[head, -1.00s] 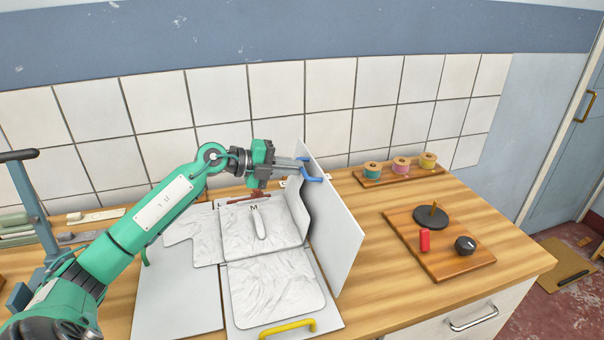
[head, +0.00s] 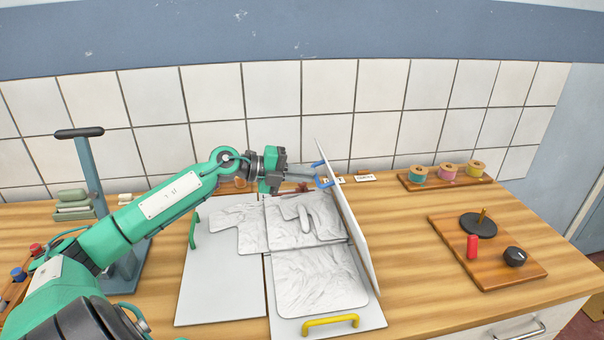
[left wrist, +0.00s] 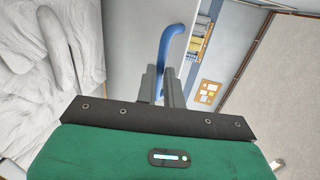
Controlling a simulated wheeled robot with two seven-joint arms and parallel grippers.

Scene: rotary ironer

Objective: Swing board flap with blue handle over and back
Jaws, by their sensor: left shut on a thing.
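The board flap (head: 350,210) stands upright at the right side of the folding board and looks almost edge-on in the head view. Its blue handle (head: 325,183) is near the top; it also shows in the left wrist view (left wrist: 170,45). My left gripper (head: 313,179) is shut on the blue handle, its fingers (left wrist: 162,80) around the bar. A white garment (head: 310,280) lies on the middle board and spreads left, with a folded strip of cloth on its upper part. My right gripper is not in view.
The flat left panel has a green handle (head: 195,230); a yellow handle (head: 330,321) is at the front. To the right are a wooden board (head: 500,265) with a red piece and a black knob, and a spool rack (head: 445,183). A tiled wall (head: 270,95) stands behind.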

